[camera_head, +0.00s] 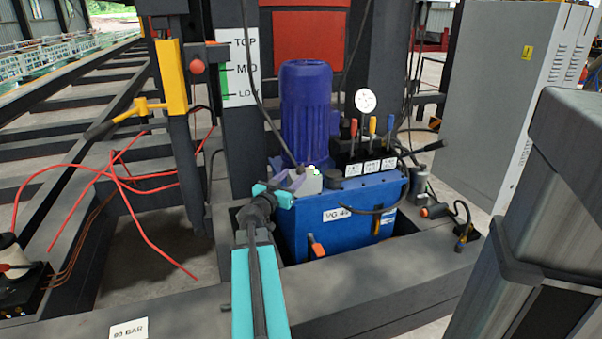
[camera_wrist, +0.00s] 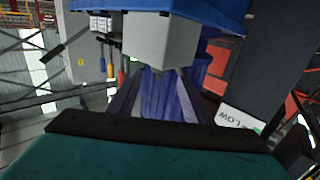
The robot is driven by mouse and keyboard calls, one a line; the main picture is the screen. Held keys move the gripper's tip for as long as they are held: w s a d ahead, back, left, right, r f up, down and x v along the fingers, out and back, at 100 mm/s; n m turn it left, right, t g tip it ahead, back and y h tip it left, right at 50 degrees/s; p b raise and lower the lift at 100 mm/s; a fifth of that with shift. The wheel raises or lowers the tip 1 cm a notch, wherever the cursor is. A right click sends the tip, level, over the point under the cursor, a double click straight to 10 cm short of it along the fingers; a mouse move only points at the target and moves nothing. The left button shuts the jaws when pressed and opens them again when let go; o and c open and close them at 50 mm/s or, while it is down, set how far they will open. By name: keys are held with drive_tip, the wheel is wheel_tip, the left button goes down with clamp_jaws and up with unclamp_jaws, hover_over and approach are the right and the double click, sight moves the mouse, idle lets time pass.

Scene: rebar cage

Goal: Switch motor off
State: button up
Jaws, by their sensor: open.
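The motor (camera_head: 306,105) is a ribbed dark blue cylinder standing on a blue tank (camera_head: 335,225). A small grey box (camera_head: 309,185) sits at the motor's foot, with a small pale green spot on top that is too small to make out. In the wrist view, which is upside down, the grey box (camera_wrist: 160,42) is close ahead and the ribbed motor (camera_wrist: 165,100) lies behind my fingers. My gripper (camera_head: 290,177) is open, its purple fingers close to the grey box. The wrist view also shows my gripper (camera_wrist: 160,76); I cannot tell whether it touches the box.
Levers with red, yellow and blue handles (camera_head: 372,127) and a round gauge (camera_head: 366,101) stand right of the motor. A grey cabinet (camera_head: 495,90) is at right. A yellow bracket (camera_head: 171,78) and loose red cables (camera_head: 125,180) are at left. A dark frame surrounds the tank.

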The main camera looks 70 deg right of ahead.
sight(299, 170)
drive_tip(key=shift+s+d+b, duration=0.2)
drive_tip(key=shift+d+b, duration=0.5)
drive_tip(key=shift+d, duration=1.05)
drive_tip(key=shift+s+d+b, duration=0.15)
drive_tip(key=shift+d+b, duration=0.5)
drive_tip(key=shift+d, duration=1.1)
